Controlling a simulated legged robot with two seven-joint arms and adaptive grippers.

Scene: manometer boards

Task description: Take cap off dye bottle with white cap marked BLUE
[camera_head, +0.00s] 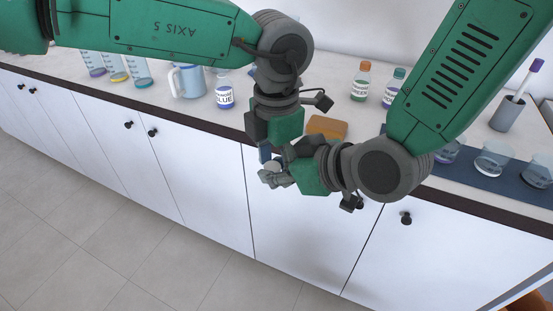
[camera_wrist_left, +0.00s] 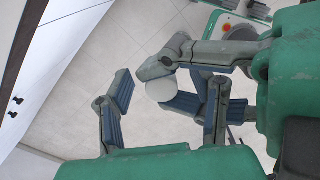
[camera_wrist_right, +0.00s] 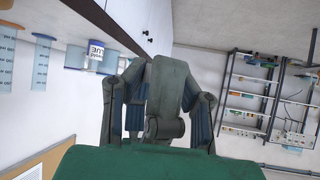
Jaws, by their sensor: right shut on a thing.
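The dye bottle marked BLUE (camera_head: 224,93) stands upright on the bench, left of my grippers. It shows upside down in the right wrist view (camera_wrist_right: 95,55); no white cap is clear on its top. My right gripper (camera_head: 272,172) is shut on a white round piece (camera_wrist_left: 160,90) that looks like the white cap, in front of the bench edge and apart from the bottle. My left gripper (camera_wrist_left: 164,106) points down beside it. Its fingers are spread around the white piece, with a gap on both sides.
A jug (camera_head: 188,81) and measuring cylinders (camera_head: 140,72) stand left of the bottle. Orange-capped (camera_head: 361,82) and green-capped (camera_head: 393,88) bottles stand to the right. A wooden board (camera_head: 327,127) lies behind my grippers. Beakers (camera_head: 494,158) stand on a dark mat at the right.

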